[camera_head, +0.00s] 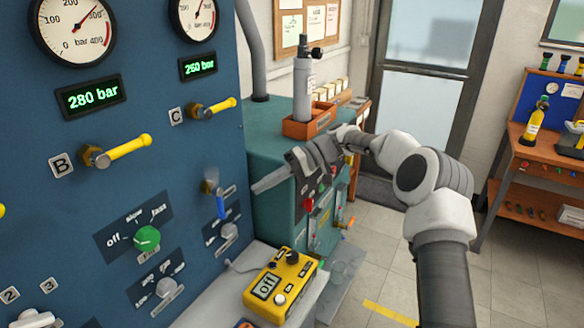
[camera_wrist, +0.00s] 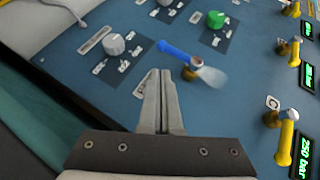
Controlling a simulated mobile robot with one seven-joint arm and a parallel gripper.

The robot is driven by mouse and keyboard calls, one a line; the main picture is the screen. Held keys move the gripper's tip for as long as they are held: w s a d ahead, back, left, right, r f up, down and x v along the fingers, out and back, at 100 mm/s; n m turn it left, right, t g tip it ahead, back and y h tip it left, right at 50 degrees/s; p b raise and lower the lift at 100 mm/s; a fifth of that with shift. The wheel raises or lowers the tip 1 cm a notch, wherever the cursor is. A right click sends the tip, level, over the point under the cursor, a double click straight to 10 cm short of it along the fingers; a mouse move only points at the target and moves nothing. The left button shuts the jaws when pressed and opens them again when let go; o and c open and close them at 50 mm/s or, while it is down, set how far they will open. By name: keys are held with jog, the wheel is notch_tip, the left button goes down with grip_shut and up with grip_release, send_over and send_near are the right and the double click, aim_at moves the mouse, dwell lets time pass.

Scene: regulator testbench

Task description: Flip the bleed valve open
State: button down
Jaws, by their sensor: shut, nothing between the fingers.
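The bleed valve's blue lever (camera_head: 221,206) hangs down from a brass body (camera_head: 209,187) on the blue panel, below gauge C. A pale, blurred plume shows at the brass body in both views. In the wrist view the blue lever (camera_wrist: 174,50) lies just beyond my fingertips, with the brass body (camera_wrist: 190,72) to their right. My gripper (camera_head: 256,188) is shut and empty, its fingers pointing left to the panel from the right of the lever. In the wrist view the shut fingers (camera_wrist: 160,73) appear apart from the lever; contact is not visible.
Yellow valve handles B (camera_head: 125,147) and C (camera_head: 218,107) stick out above. A green knob (camera_head: 147,238) and a grey knob (camera_head: 229,231) sit nearby. A yellow box (camera_head: 281,285) lies on the ledge below. A teal cabinet (camera_head: 262,150) stands behind my gripper.

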jog(key=v, duration=0.9)
jog(key=shift+w+d+p, duration=0.15)
jog(key=shift+d+p, duration=0.1)
jog(key=shift+p, duration=0.15)
jog(key=shift+r, duration=0.1)
jog(key=s+r+m+t+h, duration=0.2)
jog(key=s+r+h, duration=0.2)
jog(key=s, duration=0.3)
jog(key=s+r+m+t+h, duration=0.1)
jog(key=s+r+t+h, duration=0.1)
jog(key=s+r+h, duration=0.35)
jog(key=s+d+f+m+t+h, duration=0.1)
jog(key=s+d, duration=0.3)
jog(key=s, duration=0.4)
jog(key=s+d+f+m+t+h, duration=0.1)
jog(key=s+d+f+m+t, duration=0.1)
jog(key=s, duration=0.6)
jog(key=s+d+f+m+t+h, duration=0.1)
jog(key=s+d+f+t, duration=0.1)
jog(key=s+d, duration=0.5)
jog(key=shift+s+m+t, duration=0.4)
jog(key=shift+s+t, duration=0.4)
